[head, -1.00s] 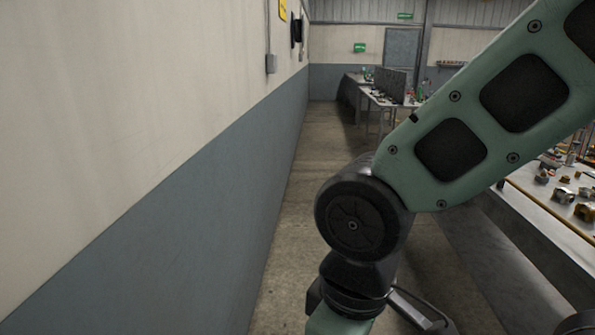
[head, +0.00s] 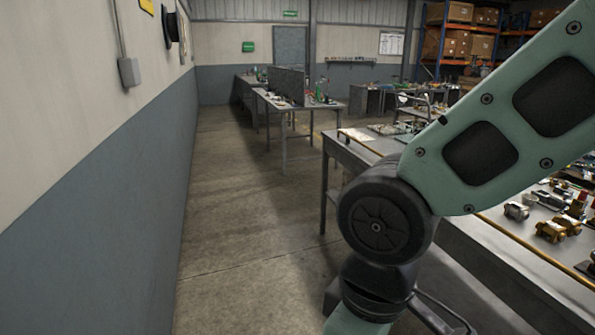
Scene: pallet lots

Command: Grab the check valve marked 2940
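My green and black arm fills the right side of the head view, and my gripper is out of the picture. Several metal fittings or valves lie on the near grey table at the right. Among them are a silver fitting (head: 516,211) and two brass ones, a left one (head: 549,231) and a right one (head: 569,224). They are too small for any marking to be read, so I cannot tell which is the check valve marked 2940. My arm hides part of this table.
The near table (head: 478,241) runs along the right. A wall (head: 100,190) stands close on the left. The floor (head: 245,215) between them is clear. A farther table (head: 291,104) with a dark divider stands ahead, and shelves with boxes (head: 455,45) stand at the back right.

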